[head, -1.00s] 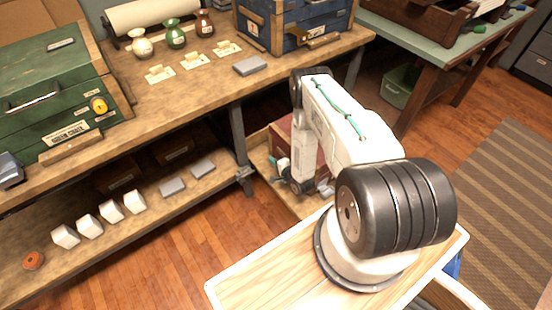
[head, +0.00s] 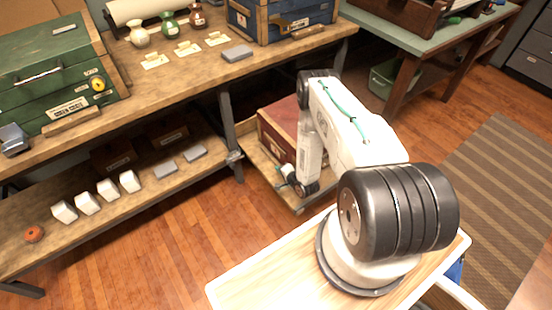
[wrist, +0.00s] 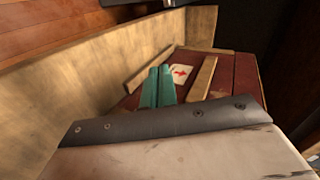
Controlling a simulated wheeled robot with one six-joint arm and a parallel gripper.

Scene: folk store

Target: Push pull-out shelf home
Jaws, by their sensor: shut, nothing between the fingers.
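The pull-out shelf (head: 258,162) is a low wooden tray extending from beneath the workbench in the head view. A dark red crate (head: 276,127) with wood trim stands on it. The wrist view shows the shelf's pale wooden side wall (wrist: 95,70) and the red crate (wrist: 237,78) with a red-arrow label. My gripper (head: 281,168) is low over the shelf, near the crate's front, and partly hidden by my arm. Its teal fingers (wrist: 158,87) are together and empty in the wrist view, in front of the crate; I cannot tell whether they touch it.
The workbench leg (head: 228,125) stands left of the shelf. The fixed lower shelf (head: 120,205) holds white blocks and grey pieces. A green-topped table (head: 410,35) with a green bin (head: 390,77) below is at the right. Wooden floor (head: 185,235) is clear in front.

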